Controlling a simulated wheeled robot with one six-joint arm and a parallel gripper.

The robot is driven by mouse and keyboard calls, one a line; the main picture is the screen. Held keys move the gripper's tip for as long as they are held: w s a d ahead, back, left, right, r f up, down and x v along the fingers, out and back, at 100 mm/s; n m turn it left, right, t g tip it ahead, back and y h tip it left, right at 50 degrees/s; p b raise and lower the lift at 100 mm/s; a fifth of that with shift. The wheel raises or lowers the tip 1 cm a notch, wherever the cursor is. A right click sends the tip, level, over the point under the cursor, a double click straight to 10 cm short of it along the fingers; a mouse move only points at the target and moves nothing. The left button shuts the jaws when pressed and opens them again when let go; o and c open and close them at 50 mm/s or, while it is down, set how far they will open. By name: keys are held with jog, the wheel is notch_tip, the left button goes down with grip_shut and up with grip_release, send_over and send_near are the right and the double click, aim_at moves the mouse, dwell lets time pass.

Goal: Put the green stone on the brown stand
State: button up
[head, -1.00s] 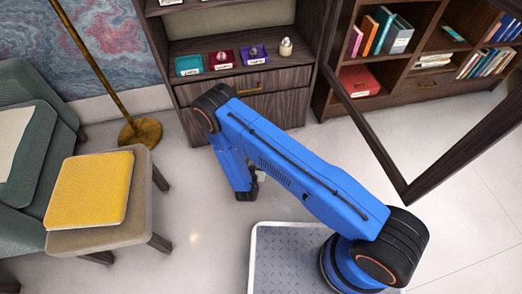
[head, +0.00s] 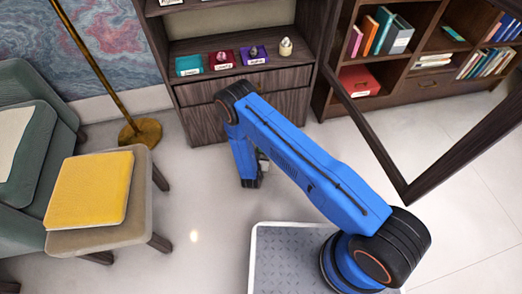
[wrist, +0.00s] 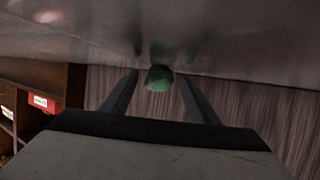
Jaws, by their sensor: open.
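The green stone (wrist: 159,78) shows in the wrist view between the fingertips of my gripper (wrist: 159,75), with a gap visible on either side of it. My gripper is open. A dark shadow or reflection of the stone shows on the glossy grey floor beside it. The stone is not visible in the head view, where my blue arm reaches down in front of the cabinet. I cannot make out the brown stand clearly. A small pale piece (head: 286,47) stands at the right end of the shelf row, and its base is too small to identify.
A dark frame crosses the right side.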

jog(key=c, duration=1.2)
jog(key=shift+r, duration=0.1)
jog(key=shift+c, duration=0.2)
